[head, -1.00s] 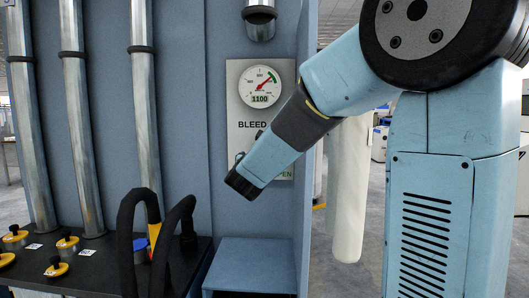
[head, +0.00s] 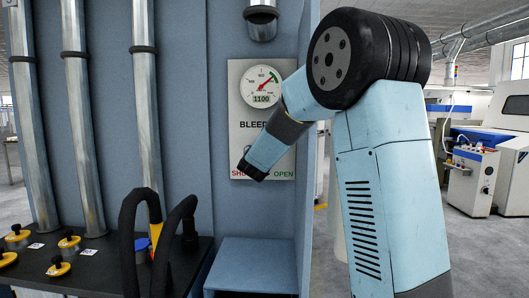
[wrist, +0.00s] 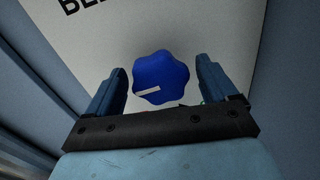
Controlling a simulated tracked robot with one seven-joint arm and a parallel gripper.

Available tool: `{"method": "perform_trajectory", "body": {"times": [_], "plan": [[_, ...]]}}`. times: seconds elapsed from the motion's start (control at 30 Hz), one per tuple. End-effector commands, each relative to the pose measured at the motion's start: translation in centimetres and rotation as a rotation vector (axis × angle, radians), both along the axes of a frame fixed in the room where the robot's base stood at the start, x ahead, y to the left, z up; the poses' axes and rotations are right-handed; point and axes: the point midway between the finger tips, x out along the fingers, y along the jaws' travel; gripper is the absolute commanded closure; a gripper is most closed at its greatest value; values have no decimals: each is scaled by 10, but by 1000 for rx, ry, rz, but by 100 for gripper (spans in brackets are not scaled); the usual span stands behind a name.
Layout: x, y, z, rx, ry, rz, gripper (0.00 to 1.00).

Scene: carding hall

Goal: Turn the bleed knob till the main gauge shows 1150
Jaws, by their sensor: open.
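The main gauge (head: 262,84) is a round white dial with a red needle and a green arc, on a white panel in the head view. Its display reads 1100. Below it the panel (head: 245,110) carries the words BLEED, SHUT and OPEN. The bleed knob is a blue lobed knob with a white mark, seen in the wrist view (wrist: 160,72). My arm hides most or all of it in the head view. My gripper (wrist: 162,88) is open, with one finger on each side of the knob. A gap shows between each finger and the knob.
A blue ledge (head: 250,265) juts out below the panel. Black hoses (head: 150,240) and a black shelf with yellow-ringed knobs (head: 60,268) are at lower left. Metal pipes (head: 145,120) run up the cabinet. A blue side wall (head: 307,150) borders the panel on the right.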

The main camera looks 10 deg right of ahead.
Motion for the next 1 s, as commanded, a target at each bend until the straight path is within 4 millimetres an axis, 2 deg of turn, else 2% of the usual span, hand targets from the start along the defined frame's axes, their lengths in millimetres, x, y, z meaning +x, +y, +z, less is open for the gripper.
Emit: {"method": "perform_trajectory", "body": {"times": [0.37, 0.9, 1.0], "plan": [[5, -1, 0, 0, 1, 0, 14], [4, -2, 0, 0, 1, -1, 65], [4, -2, 0, 4, 0, -1, 67]]}}
